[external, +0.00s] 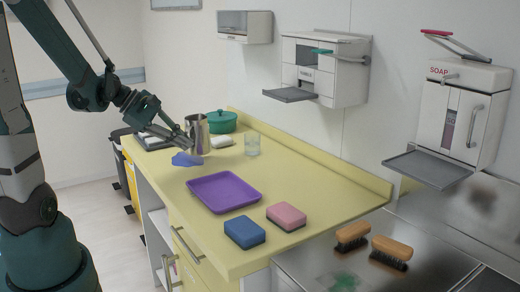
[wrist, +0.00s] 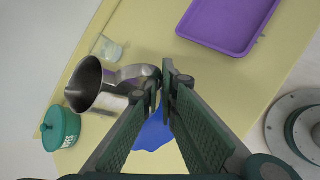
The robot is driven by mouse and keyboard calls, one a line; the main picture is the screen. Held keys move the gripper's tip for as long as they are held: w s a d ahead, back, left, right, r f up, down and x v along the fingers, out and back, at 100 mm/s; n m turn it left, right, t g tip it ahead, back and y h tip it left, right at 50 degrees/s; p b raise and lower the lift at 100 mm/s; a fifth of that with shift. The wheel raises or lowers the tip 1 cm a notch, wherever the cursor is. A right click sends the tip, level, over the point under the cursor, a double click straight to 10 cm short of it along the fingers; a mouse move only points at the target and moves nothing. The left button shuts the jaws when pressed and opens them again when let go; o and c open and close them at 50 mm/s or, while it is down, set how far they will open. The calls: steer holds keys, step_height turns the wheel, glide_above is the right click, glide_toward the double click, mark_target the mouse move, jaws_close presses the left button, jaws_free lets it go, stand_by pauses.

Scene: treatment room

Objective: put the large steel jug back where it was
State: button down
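The large steel jug (external: 196,136) is upright near the left end of the yellow counter. In the wrist view the jug (wrist: 92,103) is left of the fingers, its open top showing and its handle running to the fingertips. My gripper (external: 184,143) is at the jug's left side in the external view. In the wrist view the fingertips of my gripper (wrist: 161,82) are close together on the end of the handle. They appear shut on it, though the contact is partly hidden. Whether the jug's base touches the counter is unclear.
A green lidded pot (external: 222,122) stands behind the jug, and a clear glass (external: 252,146) to its right. A blue cloth (external: 187,159) lies below the gripper. A purple tray (external: 224,193), blue sponge (external: 245,232) and pink sponge (external: 286,216) lie nearer. Bare counter (external: 310,180) is right of the tray.

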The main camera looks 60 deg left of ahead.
steer(key=shift+f+b, duration=0.7)
steer(key=shift+f, duration=1.3)
steer(key=shift+f, duration=0.1)
steer(key=c, duration=2.7)
jaws_free()
steer(key=shift+p+v, duration=0.35)
steer(key=shift+v, duration=0.55)
steer(key=shift+p+v, duration=1.5)
steer(key=shift+v, duration=3.65)
steer(key=shift+w+d, duration=0.1)
